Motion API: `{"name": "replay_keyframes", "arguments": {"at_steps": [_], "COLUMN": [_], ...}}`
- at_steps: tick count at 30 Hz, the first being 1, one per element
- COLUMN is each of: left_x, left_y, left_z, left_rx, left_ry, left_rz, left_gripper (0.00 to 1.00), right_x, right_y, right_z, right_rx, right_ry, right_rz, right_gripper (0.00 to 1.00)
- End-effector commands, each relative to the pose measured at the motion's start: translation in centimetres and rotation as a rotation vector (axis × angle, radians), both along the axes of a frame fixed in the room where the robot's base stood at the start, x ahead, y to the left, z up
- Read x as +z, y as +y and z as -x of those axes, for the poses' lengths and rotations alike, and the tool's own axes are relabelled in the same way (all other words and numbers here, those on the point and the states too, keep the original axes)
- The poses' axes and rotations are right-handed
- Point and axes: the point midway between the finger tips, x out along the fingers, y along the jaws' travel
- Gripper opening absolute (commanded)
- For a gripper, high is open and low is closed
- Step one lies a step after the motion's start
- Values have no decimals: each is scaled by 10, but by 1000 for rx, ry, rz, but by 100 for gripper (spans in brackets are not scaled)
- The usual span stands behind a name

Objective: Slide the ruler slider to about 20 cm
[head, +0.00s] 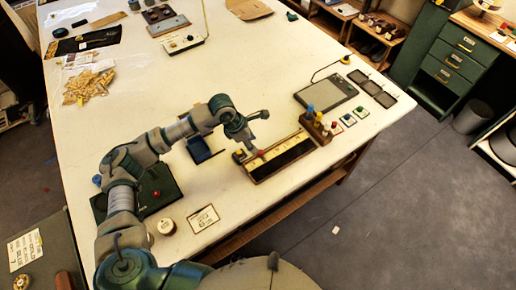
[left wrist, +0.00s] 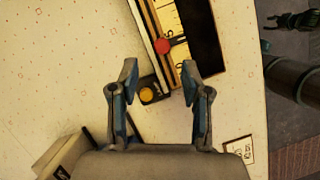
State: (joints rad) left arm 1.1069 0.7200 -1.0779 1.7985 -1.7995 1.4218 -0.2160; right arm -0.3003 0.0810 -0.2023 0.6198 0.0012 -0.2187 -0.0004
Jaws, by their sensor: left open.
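The ruler (head: 283,154) is a wooden-framed board with a yellow scale and a black strip, lying near the table's front edge. It also shows in the left wrist view (left wrist: 171,20), running up out of frame. Its slider has a red knob (left wrist: 163,46), which appears near the ruler's left end in the head view (head: 260,153). My left gripper (head: 259,132) is open above that end. In the left wrist view its spread fingers (left wrist: 160,73) have the red knob just beyond their tips, between them. Nothing is held. My right gripper is not in view.
A small black box with a yellow button (left wrist: 147,94) sits at the ruler's near end. A wooden block with coloured pegs (head: 315,126) stands at its right end. A grey tablet (head: 327,90) lies behind. A label card (head: 203,219) lies in front. The table's middle is clear.

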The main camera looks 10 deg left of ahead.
Motion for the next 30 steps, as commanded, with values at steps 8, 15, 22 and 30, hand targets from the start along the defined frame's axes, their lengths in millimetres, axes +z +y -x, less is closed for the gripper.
{"name": "replay_keyframes", "arguments": {"at_steps": [8,15,22,30], "left_x": [-44,-56,-56,-56], "left_y": [-17,-21,-21,-20], "left_z": [-7,-9,-9,-9], "left_rx": [0,0,0,0], "left_ry": [2,0,0,-1], "left_rz": [3,3,3,3], "left_gripper": [47,47,40,0], "right_x": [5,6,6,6], "right_y": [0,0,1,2], "right_z": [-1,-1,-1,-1], "right_rx": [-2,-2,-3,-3], "right_ry": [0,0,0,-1], "right_rz": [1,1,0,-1], "right_gripper": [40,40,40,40]}}
